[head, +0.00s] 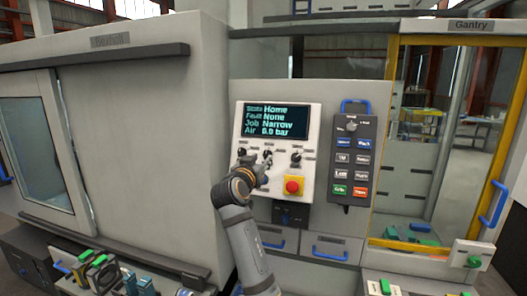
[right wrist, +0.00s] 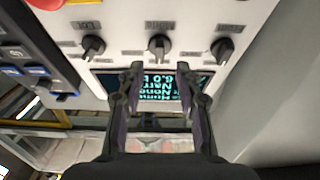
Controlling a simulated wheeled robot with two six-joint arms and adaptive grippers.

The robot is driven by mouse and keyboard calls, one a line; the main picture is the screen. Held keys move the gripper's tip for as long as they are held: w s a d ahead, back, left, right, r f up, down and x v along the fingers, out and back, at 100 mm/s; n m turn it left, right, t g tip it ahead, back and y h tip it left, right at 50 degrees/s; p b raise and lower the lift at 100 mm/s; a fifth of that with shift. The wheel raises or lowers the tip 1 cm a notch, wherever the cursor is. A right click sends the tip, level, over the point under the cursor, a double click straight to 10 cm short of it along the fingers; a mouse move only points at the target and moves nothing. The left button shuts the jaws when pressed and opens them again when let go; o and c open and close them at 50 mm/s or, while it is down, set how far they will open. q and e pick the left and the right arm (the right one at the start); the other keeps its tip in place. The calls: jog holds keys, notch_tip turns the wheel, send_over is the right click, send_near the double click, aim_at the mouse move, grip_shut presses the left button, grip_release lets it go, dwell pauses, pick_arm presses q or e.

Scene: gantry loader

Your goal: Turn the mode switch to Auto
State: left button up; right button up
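Three black rotary knobs sit in a row under the display (head: 276,121) on the white control panel (head: 310,141). In the head view, the left knob (head: 242,152) and right knob (head: 296,158) show clearly. The right wrist view looks at the panel upside down and shows the middle knob (right wrist: 159,47) between two others. The labels are too small to read, so I cannot tell which is the mode switch. My right gripper (right wrist: 159,72) is open and empty, its fingertips spread either side of the middle knob's line, seemingly short of it. My left gripper is not in view.
A red emergency button (head: 293,186) on yellow lies below the right knob. A dark button pendant (head: 352,160) hangs to the right. A yellow-framed door (head: 389,130) stands further right, with a small green-button box (head: 470,255). Green and blue parts lie at lower left.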

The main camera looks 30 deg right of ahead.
aim_at(266, 155)
jog(key=p+x, duration=0.1)
jog(key=x, duration=0.3)
jog(key=shift+w+d, duration=0.1)
jog(key=shift+d, duration=0.15)
jog(key=shift+a, duration=0.1)
grip_shut()
